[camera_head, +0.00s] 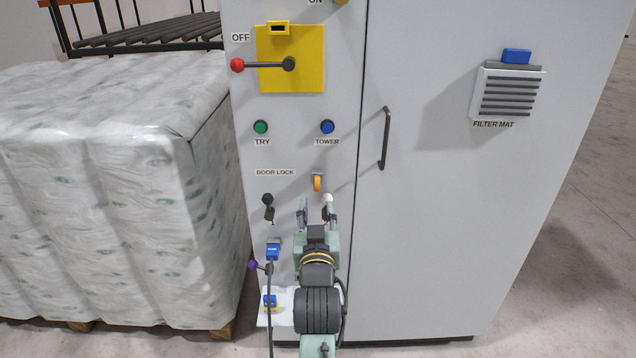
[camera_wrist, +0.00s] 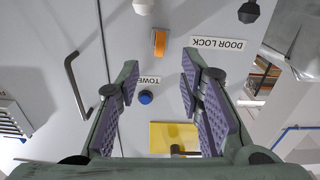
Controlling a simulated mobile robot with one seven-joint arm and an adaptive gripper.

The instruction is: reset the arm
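My gripper (camera_head: 316,214) is in front of the lower left part of a tall grey cabinet (camera_head: 440,220), with its arm coming up from the bottom of the head view. In the wrist view my gripper (camera_wrist: 155,100) is open, its two purple-padded fingers apart with nothing between them but a view of the cabinet front. An orange switch (camera_head: 317,183) and a white knob (camera_head: 327,199) show close to the fingertips in the head view; I cannot tell whether a finger touches the knob. The wrist view is upside down and shows the orange switch (camera_wrist: 159,42) beyond the fingers.
A black door lock handle (camera_head: 268,200), a blue plug (camera_head: 273,251) and a purple-knobbed lever (camera_head: 255,265) are left of the gripper. Above are TRY (camera_head: 260,127) and TOWER (camera_head: 327,127) buttons and a red-knobbed switch (camera_head: 238,65). Wrapped bales (camera_head: 110,190) stand left; floor shows right.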

